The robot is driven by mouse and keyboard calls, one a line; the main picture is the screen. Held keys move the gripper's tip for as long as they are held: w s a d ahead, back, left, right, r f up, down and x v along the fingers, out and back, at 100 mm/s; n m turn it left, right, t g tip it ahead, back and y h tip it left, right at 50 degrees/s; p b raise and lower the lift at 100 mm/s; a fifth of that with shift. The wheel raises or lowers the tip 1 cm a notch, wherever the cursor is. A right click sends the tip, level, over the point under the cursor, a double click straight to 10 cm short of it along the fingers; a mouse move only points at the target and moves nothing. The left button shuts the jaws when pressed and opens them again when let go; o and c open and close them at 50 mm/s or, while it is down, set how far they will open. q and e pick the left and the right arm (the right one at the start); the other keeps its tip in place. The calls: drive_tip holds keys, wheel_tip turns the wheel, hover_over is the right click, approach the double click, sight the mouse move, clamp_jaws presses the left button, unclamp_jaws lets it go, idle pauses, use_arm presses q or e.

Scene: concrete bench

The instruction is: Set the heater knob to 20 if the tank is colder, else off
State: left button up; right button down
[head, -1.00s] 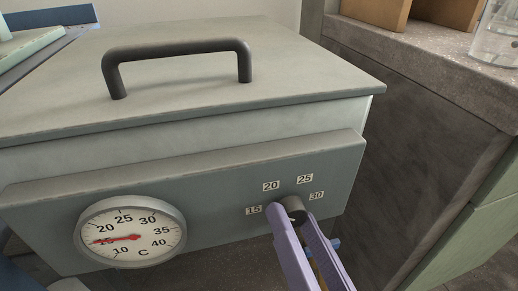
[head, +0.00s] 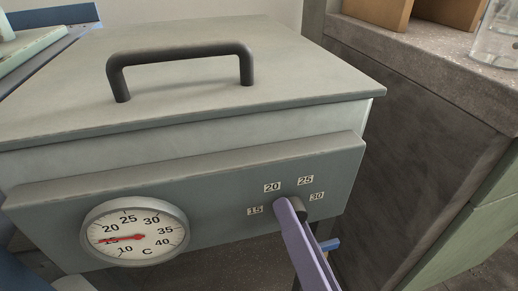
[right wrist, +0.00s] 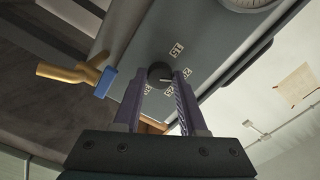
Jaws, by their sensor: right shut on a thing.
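The tank (head: 200,70) is a grey-green box with a black-handled lid. Its round thermometer dial (head: 160,246) has a red needle at about the 15 mark. The dark heater knob (head: 299,207) is on the front panel, with labels 15, 20, 25 and 30 around it. My right gripper (head: 290,205) is shut on the knob, and one purple finger hides part of it. In the right wrist view the knob (right wrist: 159,75) sits between both fingers. Its white mark points right, near the 20 label (right wrist: 187,72). My left gripper is out of view.
A stone-topped counter (head: 440,65) stands right of the tank, with a wooden box (head: 450,12) and a glass vessel (head: 497,40) on it. A pale green surface (head: 40,50) lies at the upper left.

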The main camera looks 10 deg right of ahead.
drive_tip(key=shift+c, duration=2.3)
unclamp_jaws()
drive_tip(key=shift+s, duration=0.15)
drive_tip(key=s+p, duration=0.1)
drive_tip(key=s, duration=0.8)
drive_tip(key=shift+s+d, duration=0.15)
drive_tip(key=shift+s, duration=0.2)
